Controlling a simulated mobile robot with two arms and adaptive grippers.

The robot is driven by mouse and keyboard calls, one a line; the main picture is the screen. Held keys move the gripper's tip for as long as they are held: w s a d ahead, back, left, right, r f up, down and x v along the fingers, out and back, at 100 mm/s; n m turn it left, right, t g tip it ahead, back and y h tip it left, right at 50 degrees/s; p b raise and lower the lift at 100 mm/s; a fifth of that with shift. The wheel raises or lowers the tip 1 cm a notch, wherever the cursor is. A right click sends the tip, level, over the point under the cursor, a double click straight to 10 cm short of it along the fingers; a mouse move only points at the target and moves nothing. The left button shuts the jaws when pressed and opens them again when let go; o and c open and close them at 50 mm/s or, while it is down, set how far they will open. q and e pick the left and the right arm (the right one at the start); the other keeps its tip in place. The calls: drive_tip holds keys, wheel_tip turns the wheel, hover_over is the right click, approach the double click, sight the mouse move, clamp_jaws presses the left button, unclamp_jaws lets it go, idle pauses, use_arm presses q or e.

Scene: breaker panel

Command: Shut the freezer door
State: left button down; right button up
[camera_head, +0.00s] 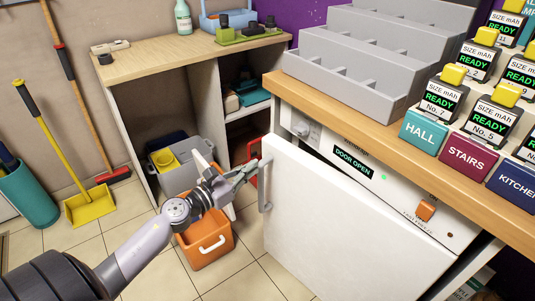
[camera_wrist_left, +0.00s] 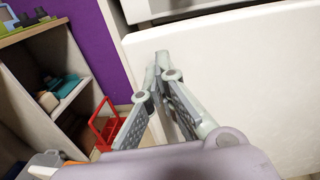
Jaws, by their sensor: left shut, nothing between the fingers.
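The white freezer door (camera_head: 345,220) stands ajar below the counter, with a dark gap along its top edge. Its grey vertical handle (camera_head: 265,185) is on the door's left side. Behind the door, the freezer's front panel (camera_head: 400,195) carries a display reading DOOR OPEN (camera_head: 353,163). My left gripper (camera_head: 252,168) is shut and empty, its tips close to the handle and the door's left edge; I cannot tell whether they touch. In the left wrist view the closed fingertips (camera_wrist_left: 161,58) overlap the white door (camera_wrist_left: 235,75). My right gripper is not in view.
An orange bin (camera_head: 205,243) stands on the floor below my left arm. An open shelf unit (camera_head: 135,110) with a grey tub (camera_head: 185,165) is behind it. Grey stepped trays (camera_head: 350,75) and labelled battery blocks (camera_head: 440,100) sit on the counter. Tiled floor is free before the door.

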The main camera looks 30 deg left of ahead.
sight(274, 152)
use_arm(q)
drive_tip(key=x, duration=0.7)
drive_tip(key=shift+p, duration=0.4)
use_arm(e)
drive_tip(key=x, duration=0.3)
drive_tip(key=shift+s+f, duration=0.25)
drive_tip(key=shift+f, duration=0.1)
use_arm(q)
drive_tip(key=shift+w, duration=0.1)
